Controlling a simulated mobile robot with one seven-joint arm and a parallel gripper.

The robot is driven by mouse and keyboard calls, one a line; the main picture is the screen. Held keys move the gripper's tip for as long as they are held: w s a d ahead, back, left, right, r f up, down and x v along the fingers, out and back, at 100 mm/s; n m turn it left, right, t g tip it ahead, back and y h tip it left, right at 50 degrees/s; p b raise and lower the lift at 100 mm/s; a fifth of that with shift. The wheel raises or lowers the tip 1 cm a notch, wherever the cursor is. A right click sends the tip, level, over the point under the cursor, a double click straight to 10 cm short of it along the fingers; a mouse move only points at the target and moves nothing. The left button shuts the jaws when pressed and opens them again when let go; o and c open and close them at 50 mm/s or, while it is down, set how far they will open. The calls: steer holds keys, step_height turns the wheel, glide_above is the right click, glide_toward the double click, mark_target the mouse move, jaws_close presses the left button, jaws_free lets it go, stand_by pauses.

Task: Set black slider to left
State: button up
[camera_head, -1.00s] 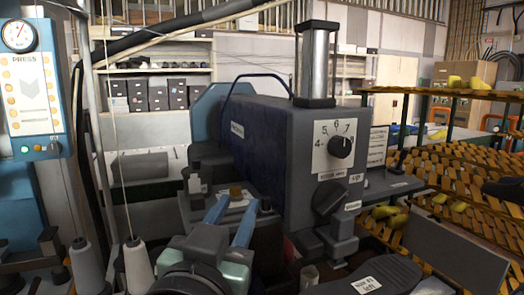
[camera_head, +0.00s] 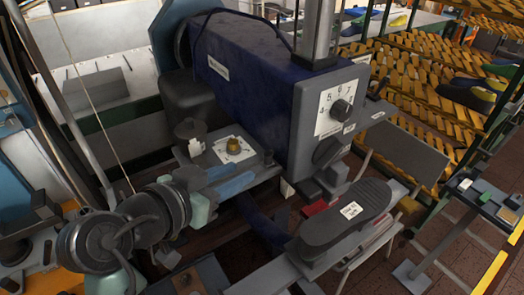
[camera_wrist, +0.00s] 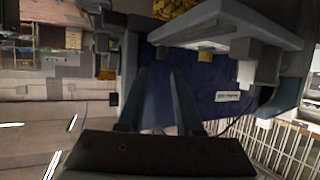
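A small black handle (camera_head: 379,88) stands on the grey ledge at the right side of the blue machine (camera_head: 250,75) in the head view. It may be the black slider; its track and position are too small to tell. My gripper (camera_head: 242,176) is left of the machine's grey front, close to a small grey plate with a brass knob (camera_head: 233,145), and well apart from the black handle. In the wrist view, the two fingers (camera_wrist: 163,75) are apart with nothing between them, in front of the machine's blue side. I cannot make out the slider there.
A black round dial (camera_head: 341,108) and a dark lower knob (camera_head: 328,151) are on the machine's front. A dark shoe sole (camera_head: 345,215) with a white label lies on a grey support below. Yellow slatted racks (camera_head: 425,85) and a small side table (camera_head: 485,195) stand at the right.

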mark_target(265, 158)
steer(key=p+x, duration=0.2)
steer(key=x, duration=0.7)
steer(key=shift+w+d+f+p, duration=0.1)
steer(key=shift+w+p, duration=0.2)
steer(key=shift+w, duration=0.05)
steer(key=shift+c, duration=0.2)
jaws_close()
stand_by(0.7)
